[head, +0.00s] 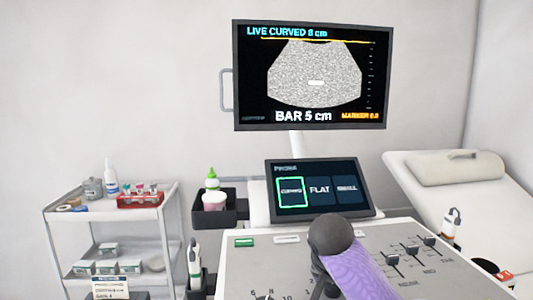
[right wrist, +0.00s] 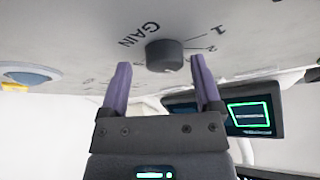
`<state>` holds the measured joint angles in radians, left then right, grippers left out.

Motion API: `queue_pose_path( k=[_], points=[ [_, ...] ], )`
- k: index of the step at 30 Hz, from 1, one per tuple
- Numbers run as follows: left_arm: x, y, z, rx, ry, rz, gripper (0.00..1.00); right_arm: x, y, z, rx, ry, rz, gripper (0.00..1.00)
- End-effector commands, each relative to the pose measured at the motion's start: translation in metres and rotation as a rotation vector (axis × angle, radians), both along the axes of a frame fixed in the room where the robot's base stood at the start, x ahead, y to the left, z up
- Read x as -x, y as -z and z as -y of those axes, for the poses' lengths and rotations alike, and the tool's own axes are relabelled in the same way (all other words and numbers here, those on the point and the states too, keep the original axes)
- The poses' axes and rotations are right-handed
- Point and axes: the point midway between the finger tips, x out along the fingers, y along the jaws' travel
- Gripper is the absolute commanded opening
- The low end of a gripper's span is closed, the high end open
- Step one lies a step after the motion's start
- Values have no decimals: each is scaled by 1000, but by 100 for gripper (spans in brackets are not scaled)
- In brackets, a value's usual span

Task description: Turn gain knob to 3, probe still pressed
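The grey gain knob (right wrist: 165,54) shows in the right wrist view on the console face, beside the printed word GAIN and small numbers. My right gripper (right wrist: 157,78) is open, its two purple fingers on either side of the knob in that picture, with a gap on each side. I cannot tell the knob's exact setting. In the head view a dark and purple part of my right arm (head: 331,236) stands over the console; its fingertips are not clear there. The monitor (head: 312,75) shows grey speckle with "LIVE CURVED 8 cm". My left gripper and any pressed probe are not in view.
The console panel (head: 235,270) has sliders (head: 410,250) at the right. A touch screen (head: 318,188) stands behind it, its left button framed green. White probes sit at the left (head: 194,265) and right (head: 450,228). A cart (head: 95,216) and a couch (head: 480,205) flank the console.

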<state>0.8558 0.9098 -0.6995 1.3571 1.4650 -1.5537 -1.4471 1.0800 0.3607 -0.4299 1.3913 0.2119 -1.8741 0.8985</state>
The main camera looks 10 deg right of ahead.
Motion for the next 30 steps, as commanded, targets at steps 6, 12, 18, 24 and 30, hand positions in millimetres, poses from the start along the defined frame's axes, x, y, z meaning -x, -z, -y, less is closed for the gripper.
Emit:
queue_pose_path(
  k=[6, 12, 18, 24, 30],
  points=[
    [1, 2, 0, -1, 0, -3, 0, 0, -1, 0, 0, -2, 0, 82],
    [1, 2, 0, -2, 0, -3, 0, 0, -13, 0, -2, -2, 1, 82],
    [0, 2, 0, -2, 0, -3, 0, 0, -22, 0, -1, -4, -1, 82],
    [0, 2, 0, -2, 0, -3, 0, 0, -21, 0, -1, -39, -1, 82],
    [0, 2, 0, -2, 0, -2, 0, 0, -21, 1, 0, -521, 1, 82]
  ],
)
